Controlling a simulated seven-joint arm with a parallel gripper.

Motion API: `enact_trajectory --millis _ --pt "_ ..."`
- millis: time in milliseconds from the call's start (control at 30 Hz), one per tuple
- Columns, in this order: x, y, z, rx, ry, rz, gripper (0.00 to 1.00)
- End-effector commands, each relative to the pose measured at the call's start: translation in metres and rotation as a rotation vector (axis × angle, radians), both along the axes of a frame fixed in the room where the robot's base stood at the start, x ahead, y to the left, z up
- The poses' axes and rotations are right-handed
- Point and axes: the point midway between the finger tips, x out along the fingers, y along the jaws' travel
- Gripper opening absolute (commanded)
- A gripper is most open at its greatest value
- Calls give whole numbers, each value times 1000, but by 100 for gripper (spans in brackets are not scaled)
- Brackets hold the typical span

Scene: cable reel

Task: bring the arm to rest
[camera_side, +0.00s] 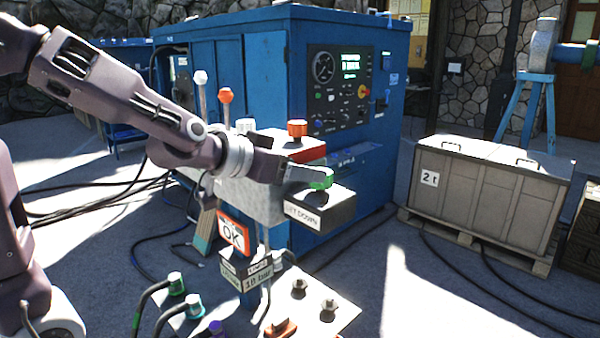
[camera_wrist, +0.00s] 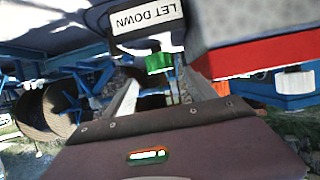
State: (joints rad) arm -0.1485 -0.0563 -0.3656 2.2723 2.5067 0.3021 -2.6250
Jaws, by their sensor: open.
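My gripper (camera_side: 303,175) is at the end of my arm, reaching right across the picture. Its jaws are open and hold nothing. It is at a green button (camera_side: 321,179) on a dark box labelled LET DOWN (camera_side: 318,208). In the wrist view, my gripper (camera_wrist: 162,88) has its fingers apart, with the green button (camera_wrist: 158,62) showing between and beyond them. The label (camera_wrist: 148,15) is above the button there. I cannot tell whether a finger touches the button.
A red knob (camera_side: 297,128) and levers (camera_side: 226,96) stand beside my gripper. The blue cabinet (camera_side: 240,60) is behind it. An OK sign (camera_side: 232,234) and coloured connectors (camera_side: 192,305) are below. A grey crate (camera_side: 490,190) stands right. In the wrist view, a reel (camera_wrist: 48,110) is at left.

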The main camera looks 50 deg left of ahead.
Motion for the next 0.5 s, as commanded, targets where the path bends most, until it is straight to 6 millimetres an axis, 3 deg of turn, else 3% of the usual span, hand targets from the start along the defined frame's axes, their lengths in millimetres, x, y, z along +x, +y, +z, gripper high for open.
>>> enact_trajectory --millis 267,433,500 --pt "-8 -1 2 50 -14 0 65" --pt "-55 -1 3 303 -16 26 65" --pt "-85 28 4 370 25 148 65"
